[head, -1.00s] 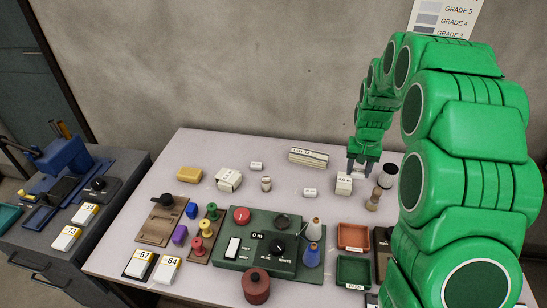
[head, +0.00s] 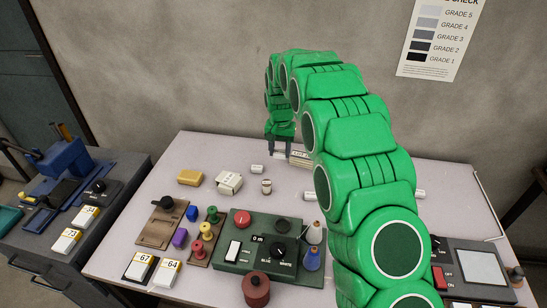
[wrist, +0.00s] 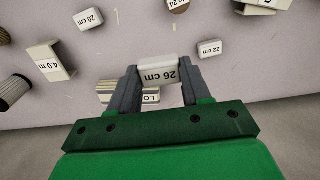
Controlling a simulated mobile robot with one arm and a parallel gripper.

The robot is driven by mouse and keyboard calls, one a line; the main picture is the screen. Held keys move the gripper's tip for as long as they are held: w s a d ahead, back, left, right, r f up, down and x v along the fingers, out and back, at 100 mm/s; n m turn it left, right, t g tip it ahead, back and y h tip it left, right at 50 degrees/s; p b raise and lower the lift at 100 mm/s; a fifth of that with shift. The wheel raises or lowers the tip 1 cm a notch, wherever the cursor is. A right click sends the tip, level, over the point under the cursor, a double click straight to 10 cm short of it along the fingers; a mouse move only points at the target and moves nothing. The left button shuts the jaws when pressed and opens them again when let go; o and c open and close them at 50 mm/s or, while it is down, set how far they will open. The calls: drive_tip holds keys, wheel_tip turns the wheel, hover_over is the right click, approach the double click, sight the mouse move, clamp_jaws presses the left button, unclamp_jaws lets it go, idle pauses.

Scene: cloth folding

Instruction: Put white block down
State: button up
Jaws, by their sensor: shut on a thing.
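My gripper (head: 280,146) is at the back of the table, beside the left end of the striped "LOT" stack (head: 300,158). In the wrist view my gripper (wrist: 153,80) is shut on a white block (wrist: 157,70) marked "26 cm", held between the fingertips. The stack's "LOT" label (wrist: 150,97) shows between the fingers. In the head view the held block is small and mostly hidden by the fingers. I cannot tell whether the block touches the table.
Other white blocks lie apart: "20 cm" (wrist: 89,19), "22 cm" (wrist: 210,48) and a box marked "4.0 m" (wrist: 48,62). A green control panel (head: 232,258) stands at the front. The table's back left (head: 210,148) is clear.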

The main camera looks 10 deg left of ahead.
drive_tip(key=shift+w+a+f, duration=0.75)
drive_tip(key=shift+w+f, duration=0.75)
drive_tip(key=shift+w, duration=0.5)
drive_tip(key=shift+w+a+f, duration=0.7)
drive_tip(key=shift+w+f, duration=0.85)
drive_tip(key=shift+w, duration=0.5)
drive_tip(key=shift+w+a+f, duration=0.75)
drive_tip(key=shift+w+f, duration=0.75)
drive_tip(key=shift+w, duration=0.5)
drive_tip(key=shift+w+f, duration=0.2)
drive_tip(key=shift+f, duration=0.25)
drive_tip(key=shift+f, duration=1.4)
drive_tip(key=shift+f, duration=0.15)
drive_tip(key=o, duration=1)
wheel_tip(320, 180, up, 8)
drive_tip(key=shift+f, duration=0.15)
